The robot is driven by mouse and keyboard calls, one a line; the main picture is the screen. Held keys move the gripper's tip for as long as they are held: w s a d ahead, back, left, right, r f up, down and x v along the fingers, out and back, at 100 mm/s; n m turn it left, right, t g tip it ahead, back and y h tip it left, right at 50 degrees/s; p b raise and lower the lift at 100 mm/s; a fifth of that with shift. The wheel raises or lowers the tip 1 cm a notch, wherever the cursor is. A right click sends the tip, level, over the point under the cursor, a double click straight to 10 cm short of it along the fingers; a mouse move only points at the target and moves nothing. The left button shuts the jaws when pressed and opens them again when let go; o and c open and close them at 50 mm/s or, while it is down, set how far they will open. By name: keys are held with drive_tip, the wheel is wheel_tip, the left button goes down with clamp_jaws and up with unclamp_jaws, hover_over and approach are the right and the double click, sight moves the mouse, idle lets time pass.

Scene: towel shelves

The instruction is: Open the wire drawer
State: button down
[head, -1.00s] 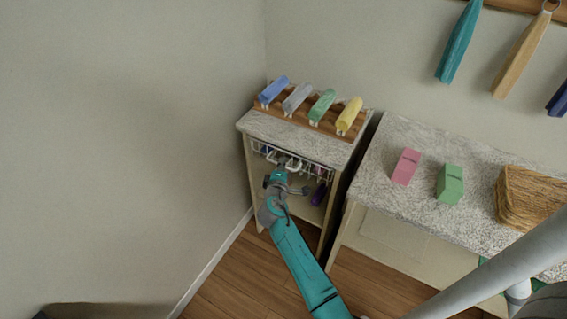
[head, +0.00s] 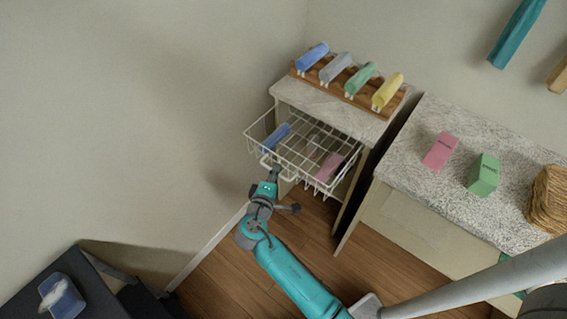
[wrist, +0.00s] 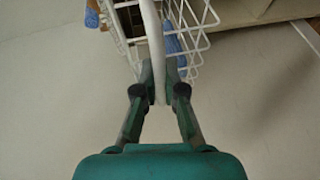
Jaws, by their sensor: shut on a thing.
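The white wire drawer (head: 303,148) is pulled well out from under the speckled top of the small shelf unit (head: 335,115). A blue folded cloth (head: 277,137) and a pink one (head: 329,166) lie in it. My gripper (head: 275,170) is at the front of the drawer, shut on its white handle (head: 267,161). In the wrist view the two fingers (wrist: 160,88) close around the white handle bar (wrist: 152,45), with the wire basket (wrist: 198,28) beyond. The exact finger contact is partly hidden in the head view.
Several rolled towels (head: 336,68) sit on a wooden rack on the unit. A speckled counter (head: 412,166) with pink and green blocks and a wicker basket (head: 550,200) stands to the right. A dark surface (head: 35,285) is at lower left. The wooden floor (head: 318,215) before the unit is clear.

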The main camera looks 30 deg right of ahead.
drive_tip(key=shift+s+a, duration=0.15)
drive_tip(key=shift+a, duration=0.3)
drive_tip(key=c, duration=1.2)
unclamp_jaws()
drive_tip(key=shift+c, duration=0.2)
drive_tip(key=v, duration=1.2)
